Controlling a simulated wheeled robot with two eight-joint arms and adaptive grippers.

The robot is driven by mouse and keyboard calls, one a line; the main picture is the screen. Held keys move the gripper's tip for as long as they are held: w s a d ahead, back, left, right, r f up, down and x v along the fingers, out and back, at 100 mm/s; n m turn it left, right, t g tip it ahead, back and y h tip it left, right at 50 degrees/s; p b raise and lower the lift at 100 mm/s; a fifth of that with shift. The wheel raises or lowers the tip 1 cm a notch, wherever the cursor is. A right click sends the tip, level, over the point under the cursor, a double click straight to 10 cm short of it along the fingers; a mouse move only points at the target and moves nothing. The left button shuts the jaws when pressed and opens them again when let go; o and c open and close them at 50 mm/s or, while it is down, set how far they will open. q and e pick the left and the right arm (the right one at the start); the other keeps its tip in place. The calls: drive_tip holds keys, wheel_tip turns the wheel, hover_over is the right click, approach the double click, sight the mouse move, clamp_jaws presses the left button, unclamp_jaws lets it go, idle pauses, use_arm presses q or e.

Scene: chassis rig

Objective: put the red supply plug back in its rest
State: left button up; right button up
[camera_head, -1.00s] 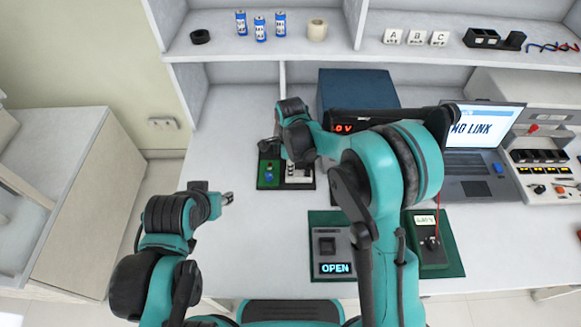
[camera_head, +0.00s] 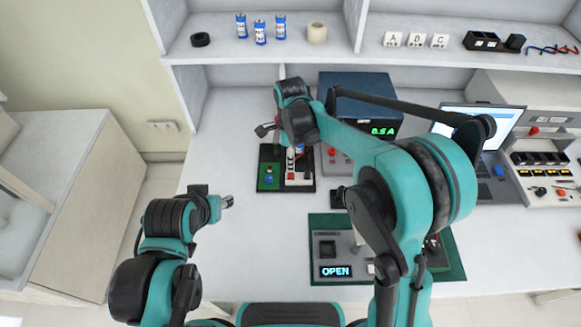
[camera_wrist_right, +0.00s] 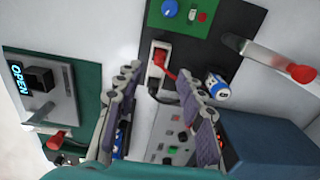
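The red supply plug (camera_wrist_right: 167,68) shows small in the right wrist view. It is at a white block (camera_wrist_right: 155,82) on the edge of the dark board with the green panel. I cannot tell whether it is seated. My right gripper (camera_wrist_right: 160,77) is open, its two fingers apart on either side of the plug in that view, with nothing visibly held. In the head view my right wrist hides most of this spot. My left gripper (camera_head: 228,201) is over the bare table at left; its opening is too small to judge. I cannot make out the plug's rest.
The blue supply box (camera_head: 350,84) reads 0.5 A in green. A green mat (camera_head: 325,222) carries a unit reading OPEN (camera_head: 335,271). A blue-and-white cylinder (camera_wrist_right: 217,87) is close by the right finger. A laptop (camera_head: 480,118) stands at right. The left table is clear.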

drive_tip(key=shift+r, duration=2.4)
drive_tip(key=s+d+r+n+t, duration=0.3)
drive_tip(key=s+d+r+n, duration=0.3)
drive_tip(key=s+d+n, duration=0.4)
drive_tip(key=s+d+f+n+t, duration=0.2)
drive_tip(key=s+d+n+t, duration=0.2)
drive_tip(key=s+d+n, duration=0.3)
drive_tip(key=shift+s+d+f+n, duration=0.25)
drive_tip(key=shift+s+d+n, duration=0.2)
drive_tip(key=shift+s, duration=0.6)
